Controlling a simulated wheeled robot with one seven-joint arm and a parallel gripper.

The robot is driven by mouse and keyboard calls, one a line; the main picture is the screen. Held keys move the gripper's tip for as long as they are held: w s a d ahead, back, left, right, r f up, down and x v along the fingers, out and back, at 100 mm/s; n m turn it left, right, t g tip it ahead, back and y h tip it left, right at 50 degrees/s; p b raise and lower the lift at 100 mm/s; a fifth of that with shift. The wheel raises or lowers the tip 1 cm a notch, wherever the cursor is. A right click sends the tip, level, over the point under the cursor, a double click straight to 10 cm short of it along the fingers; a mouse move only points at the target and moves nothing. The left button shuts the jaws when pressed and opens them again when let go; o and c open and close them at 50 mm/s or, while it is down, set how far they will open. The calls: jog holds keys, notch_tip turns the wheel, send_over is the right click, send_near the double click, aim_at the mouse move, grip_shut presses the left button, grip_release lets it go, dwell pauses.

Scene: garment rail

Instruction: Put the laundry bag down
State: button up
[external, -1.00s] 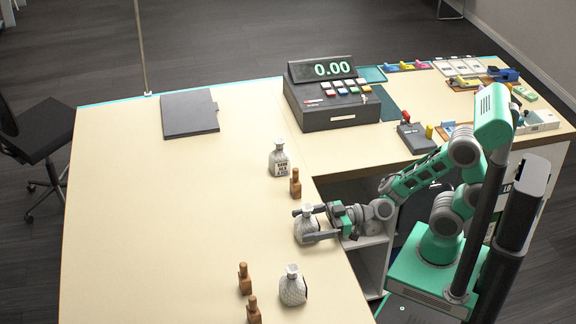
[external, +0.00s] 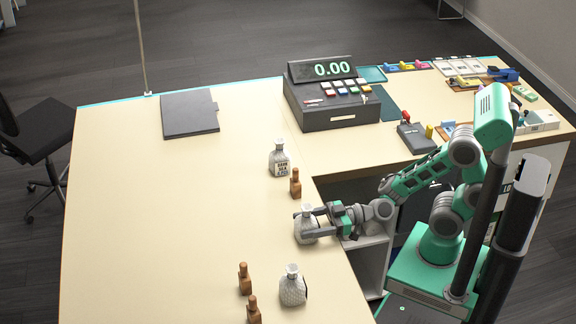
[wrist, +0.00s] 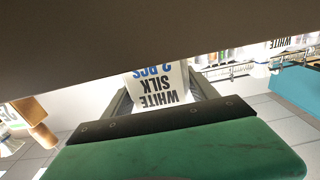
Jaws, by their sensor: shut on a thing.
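A white laundry bag (external: 304,229) stands upright at the counter's inner edge in the external view. My gripper (external: 311,222) is shut on this bag from the right, with its fingers at the bag's sides. In the wrist view the bag (wrist: 160,88) sits between the fingers, and its label reads "WHITE SILK 2 PCS" upside down. The bag's base appears at or very near the counter top (external: 190,215); exact contact is hard to tell. Two similar white bags stand on the counter, one behind (external: 279,160) and one in front (external: 292,288).
Brown wooden bottle-shaped pieces stand near the bags, one behind (external: 295,184) and two at the front left (external: 244,278). A cash register (external: 330,100) and a dark folder (external: 190,114) lie further back. The counter's left part is clear.

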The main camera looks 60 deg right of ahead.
aim_at(307, 208)
jog(key=shift+r, duration=0.1)
notch_tip(307, 208, up, 10)
jog(key=p, duration=0.2)
jog(key=shift+f+p, duration=0.25)
jog(key=shift+p, duration=0.1)
jog(key=shift+d+r, duration=0.1)
jog(key=shift+r, duration=0.1)
jog(key=w+d+r+m+t+h+p, duration=0.1)
jog(key=w+d+m+t+h+p, duration=0.3)
jog(key=d, duration=0.6)
jog(key=w+d+r+m+t+h+p, duration=0.15)
jog(key=w+d+m+h, duration=0.4)
jog(key=d, duration=0.55)
jog(key=d+f+h+b, duration=0.35)
jog(key=d+f, duration=0.25)
jog(key=f, duration=0.4)
jog(key=s, duration=0.1)
jog(key=s+r, duration=0.1)
jog(key=s, duration=0.2)
jog(key=shift+s+r+p, duration=0.3)
jog(key=shift+r, duration=0.1)
jog(key=shift+a, duration=0.15)
